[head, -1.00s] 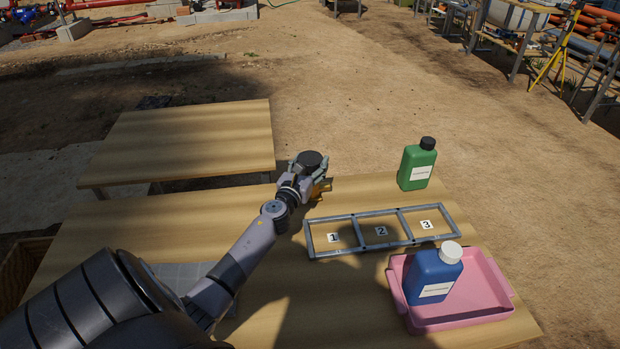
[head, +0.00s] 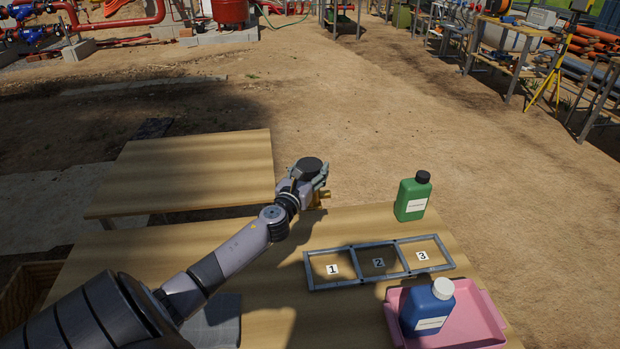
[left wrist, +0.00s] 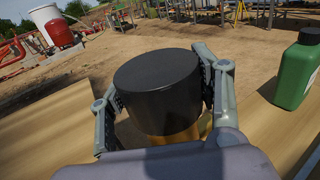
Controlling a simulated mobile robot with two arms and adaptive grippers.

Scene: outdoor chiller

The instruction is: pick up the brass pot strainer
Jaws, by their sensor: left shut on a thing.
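The brass pot strainer shows as a brass body (head: 319,196) under my left gripper in the head view. In the left wrist view a wide black cylindrical top (left wrist: 157,88) sits between the fingers, with a little brass below it. My left gripper (head: 310,172) is shut on the strainer, one finger on each side of the black top. The strainer is held upright or nearly so, raised at the far edge of the front table. Its lower part is partly hidden by the gripper. My right gripper is not in view.
A grey frame (head: 345,248) with numbered compartments lies on the front table (head: 270,320). A green bottle (head: 412,198) stands behind it. A blue bottle (head: 427,310) stands in a pink tray (head: 480,325) at right. Another wooden table (head: 195,170) is at back left.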

